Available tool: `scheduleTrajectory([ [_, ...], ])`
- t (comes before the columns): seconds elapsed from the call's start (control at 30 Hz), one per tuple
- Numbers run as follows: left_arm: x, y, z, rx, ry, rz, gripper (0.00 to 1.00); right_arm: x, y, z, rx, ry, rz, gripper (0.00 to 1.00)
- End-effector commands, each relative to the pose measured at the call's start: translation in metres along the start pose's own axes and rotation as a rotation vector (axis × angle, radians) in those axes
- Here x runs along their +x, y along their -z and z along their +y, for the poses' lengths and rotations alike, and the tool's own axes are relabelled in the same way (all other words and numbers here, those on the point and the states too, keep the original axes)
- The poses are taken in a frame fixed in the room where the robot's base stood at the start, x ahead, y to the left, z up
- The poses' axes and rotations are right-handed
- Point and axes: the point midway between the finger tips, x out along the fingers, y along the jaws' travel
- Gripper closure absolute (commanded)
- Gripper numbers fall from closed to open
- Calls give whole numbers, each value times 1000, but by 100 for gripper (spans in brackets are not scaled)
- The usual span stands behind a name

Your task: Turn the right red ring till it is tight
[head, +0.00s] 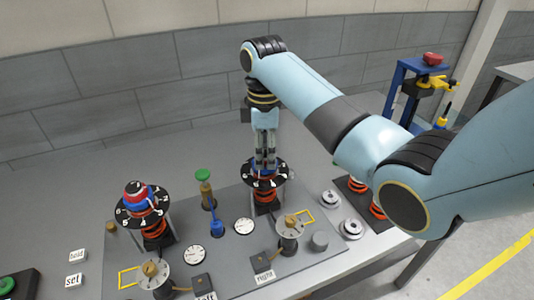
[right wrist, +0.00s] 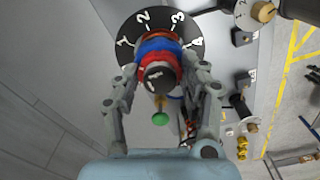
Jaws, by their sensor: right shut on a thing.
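The right red ring (right wrist: 161,62) shows in the right wrist view, below a blue band and under a dark knob top. Behind it is a black numbered dial (right wrist: 132,22); this dial also shows in the head view (head: 283,172). My right gripper (head: 264,165) comes down from above onto this stack. Its fingers lie on both sides of the red ring in the wrist view, shut on it. In the head view the fingers hide most of the ring. My left gripper is not in view.
A similar left stack with a black dial (head: 123,213) and red ring stands on the grey panel (head: 225,270). Between them stand a green-topped post (head: 203,175), a blue lever (head: 212,215) and white gauges (head: 243,226). A blue press (head: 393,90) stands at the back right.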

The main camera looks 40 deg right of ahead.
Motion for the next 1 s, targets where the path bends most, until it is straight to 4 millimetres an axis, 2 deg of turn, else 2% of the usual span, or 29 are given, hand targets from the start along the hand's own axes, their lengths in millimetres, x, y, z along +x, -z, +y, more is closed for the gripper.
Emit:
scheduleTrajectory([
  [0.5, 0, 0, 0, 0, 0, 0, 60, 0, 0, 0, 630, -1, 1, 92],
  [0.63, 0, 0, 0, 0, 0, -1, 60, 0, 0, 0, 716, -1, 0, 92],
  [0.87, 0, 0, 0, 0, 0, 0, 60, 0, 0, 0, 730, -1, 1, 92],
  [0.9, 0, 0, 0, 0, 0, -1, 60, 0, 0, 0, 729, -1, 1, 53],
  [0.93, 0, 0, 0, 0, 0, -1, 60, 0, 0, 0, 729, -1, 1, 49],
  [1.0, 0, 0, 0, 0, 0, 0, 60, 0, 0, 0, 729, -1, 1, 47],
])
